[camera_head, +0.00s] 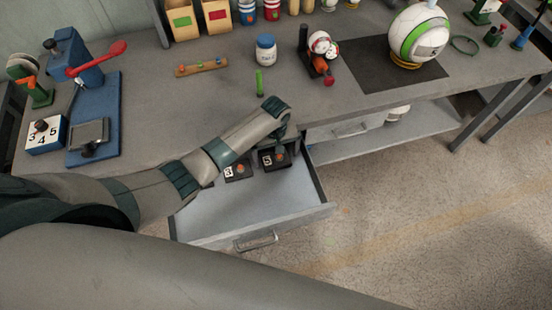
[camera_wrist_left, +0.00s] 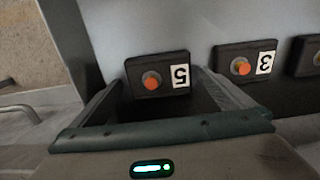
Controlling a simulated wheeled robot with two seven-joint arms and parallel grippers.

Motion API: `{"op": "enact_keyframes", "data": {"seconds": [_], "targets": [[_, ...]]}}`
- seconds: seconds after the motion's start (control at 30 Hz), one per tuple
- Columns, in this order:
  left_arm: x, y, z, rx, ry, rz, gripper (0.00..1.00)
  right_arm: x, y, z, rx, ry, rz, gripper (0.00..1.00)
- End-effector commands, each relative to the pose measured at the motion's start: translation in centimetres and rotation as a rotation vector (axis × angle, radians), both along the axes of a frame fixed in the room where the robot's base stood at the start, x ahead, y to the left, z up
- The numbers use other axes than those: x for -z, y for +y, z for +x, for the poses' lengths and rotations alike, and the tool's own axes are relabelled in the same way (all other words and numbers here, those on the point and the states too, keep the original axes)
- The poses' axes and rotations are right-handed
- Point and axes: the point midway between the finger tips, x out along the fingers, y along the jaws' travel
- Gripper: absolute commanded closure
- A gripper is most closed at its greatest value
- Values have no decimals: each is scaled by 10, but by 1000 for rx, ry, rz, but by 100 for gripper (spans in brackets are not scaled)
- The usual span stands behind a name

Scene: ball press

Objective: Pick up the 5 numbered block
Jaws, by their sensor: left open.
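The 5 numbered block (camera_head: 266,160) is a black block with a white "5" label and an orange-red knob. It lies in the open drawer (camera_head: 250,205), near its back right. In the left wrist view the 5 block (camera_wrist_left: 140,86) shows between the fingertips of my left gripper (camera_wrist_left: 160,88). The gripper is open. In the head view my left gripper (camera_head: 281,140) points down just above the block, partly covering it. Whether the fingers touch the block I cannot tell. My right gripper is not in view.
A similar 3 block (camera_head: 229,175) lies left of the 5 block, and another block (camera_wrist_left: 308,58) shows at the wrist view's right edge. The drawer's right wall (camera_head: 315,178) is close to the gripper. The workbench (camera_head: 150,125) overhangs behind. The drawer's front is empty.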

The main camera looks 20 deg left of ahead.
Motion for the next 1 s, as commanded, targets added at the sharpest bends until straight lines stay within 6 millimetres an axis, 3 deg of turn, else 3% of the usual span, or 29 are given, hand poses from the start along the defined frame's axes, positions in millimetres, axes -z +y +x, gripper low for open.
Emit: {"op": "enact_keyframes", "data": {"seconds": [0.53,0.73,1.0], "targets": [[4,0,0,0,1,1,0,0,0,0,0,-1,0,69],[4,1,0,0,1,1,45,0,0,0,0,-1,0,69],[3,0,0,0,-1,1,47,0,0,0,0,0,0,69]]}}
